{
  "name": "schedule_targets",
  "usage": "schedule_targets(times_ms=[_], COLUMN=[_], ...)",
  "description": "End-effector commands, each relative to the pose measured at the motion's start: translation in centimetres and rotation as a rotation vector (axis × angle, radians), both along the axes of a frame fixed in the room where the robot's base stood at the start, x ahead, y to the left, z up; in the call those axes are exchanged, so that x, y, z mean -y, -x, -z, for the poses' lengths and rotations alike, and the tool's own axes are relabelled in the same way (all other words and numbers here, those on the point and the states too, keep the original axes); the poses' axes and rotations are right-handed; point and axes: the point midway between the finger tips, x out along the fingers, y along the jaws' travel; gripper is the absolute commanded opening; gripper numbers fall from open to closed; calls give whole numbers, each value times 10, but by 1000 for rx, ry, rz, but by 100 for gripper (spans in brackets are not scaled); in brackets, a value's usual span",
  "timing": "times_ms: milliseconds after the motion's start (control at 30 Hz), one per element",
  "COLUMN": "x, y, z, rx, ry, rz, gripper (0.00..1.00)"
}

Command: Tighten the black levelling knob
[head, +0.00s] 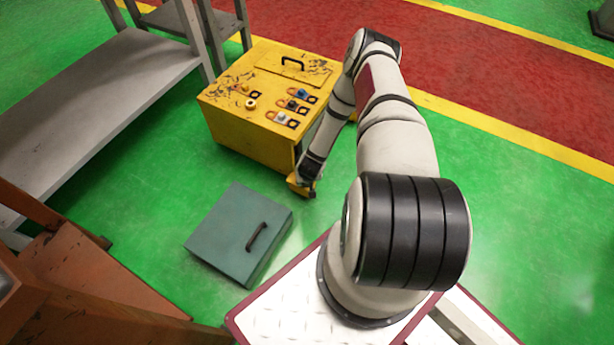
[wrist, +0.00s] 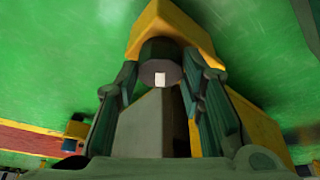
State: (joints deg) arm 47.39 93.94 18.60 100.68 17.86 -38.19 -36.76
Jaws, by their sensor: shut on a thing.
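The black levelling knob (wrist: 160,70) shows in the wrist view as a dark round cylinder with a small pale square on its face. It sits against a yellow bracket (wrist: 172,28). My gripper (wrist: 161,84) has its two dark green fingers on either side of the knob, shut on it. In the head view my gripper (head: 308,181) is low at the near right corner of the yellow cabinet (head: 240,130), near the floor. A small yellow piece (head: 296,187) shows beside it. The knob itself is hidden there.
A grey-green panel with a black handle (head: 238,236) lies on the green floor left of my base. A grey metal bench (head: 95,90) stands at the left, and a rusty brown structure (head: 90,270) at lower left. Open floor (head: 510,190) lies right.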

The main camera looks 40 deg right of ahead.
Motion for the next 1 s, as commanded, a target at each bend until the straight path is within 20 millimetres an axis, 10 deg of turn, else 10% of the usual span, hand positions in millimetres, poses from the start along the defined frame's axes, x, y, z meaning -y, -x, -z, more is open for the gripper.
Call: schedule_targets(times_ms=[1000], x=[-2], y=[-3], z=[-1], rx=[1], ry=[-1], rz=[578], gripper=[8])
